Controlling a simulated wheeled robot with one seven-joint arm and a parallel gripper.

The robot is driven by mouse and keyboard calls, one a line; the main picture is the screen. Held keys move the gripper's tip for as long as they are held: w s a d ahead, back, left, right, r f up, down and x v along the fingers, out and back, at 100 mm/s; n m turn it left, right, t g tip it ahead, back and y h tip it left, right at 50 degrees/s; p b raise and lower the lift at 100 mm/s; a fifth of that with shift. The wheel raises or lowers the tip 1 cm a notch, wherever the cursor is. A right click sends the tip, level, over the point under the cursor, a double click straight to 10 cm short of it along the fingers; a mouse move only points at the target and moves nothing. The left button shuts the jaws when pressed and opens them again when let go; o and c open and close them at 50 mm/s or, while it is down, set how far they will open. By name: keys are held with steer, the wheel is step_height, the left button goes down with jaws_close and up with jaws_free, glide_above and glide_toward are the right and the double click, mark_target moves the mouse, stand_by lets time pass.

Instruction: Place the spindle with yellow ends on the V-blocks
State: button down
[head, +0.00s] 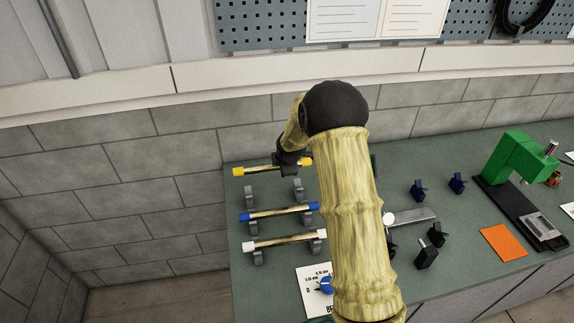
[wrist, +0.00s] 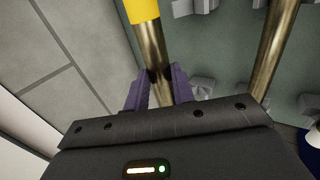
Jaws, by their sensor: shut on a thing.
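The spindle with yellow ends (head: 260,170) has a brass shaft and lies across my gripper (head: 286,164). In the wrist view, the purple fingers (wrist: 157,92) are shut around the brass shaft (wrist: 152,50), with a yellow end (wrist: 142,10) beyond them. The spindle appears raised behind an empty pair of grey supports (head: 249,196). Two small dark blue blocks (head: 418,190) (head: 456,183) stand apart on the bench to the right. Two black blocks (head: 437,235) (head: 427,257) stand nearer the front. I cannot tell for sure which pair is the V-blocks.
A blue-ended spindle (head: 280,213) and a white-ended spindle (head: 285,242) rest on grey supports. My arm hides the middle of the green bench (head: 390,175). A green machine (head: 525,160) and an orange sheet (head: 503,243) are at right. A wall closes the back.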

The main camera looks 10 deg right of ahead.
steer(key=shift+r, duration=0.1)
steer(key=s+f+m+g+h, duration=0.1)
steer(key=s+m+h, duration=0.1)
steer(key=m, duration=0.3)
steer(key=s+f+m+g+h, duration=0.1)
steer(key=s+m+g+h, duration=0.1)
steer(key=s+m, duration=0.2)
steer(key=s+f+m+g+h, duration=0.2)
steer(key=s+m, duration=0.1)
steer(key=m, duration=0.3)
steer(key=shift+s+d+m+h, duration=0.2)
steer(key=shift+s+m+h, duration=0.1)
steer(key=shift+m, duration=0.1)
steer(key=shift+s+d+r+m+g, duration=0.1)
steer(key=shift+s+r+m+g, duration=0.1)
steer(key=shift+s+m+g, duration=0.6)
steer(key=shift+s+r+m+g, duration=0.2)
steer(key=shift+s+m+g, duration=0.25)
steer(key=shift+m, duration=0.7)
steer(key=shift+s+d+r+m+g, duration=0.1)
steer(key=shift+s+r+m+g, duration=0.1)
steer(key=shift+s+m+g, duration=0.6)
steer(key=shift+w, duration=0.2)
steer(key=shift+s, duration=0.1)
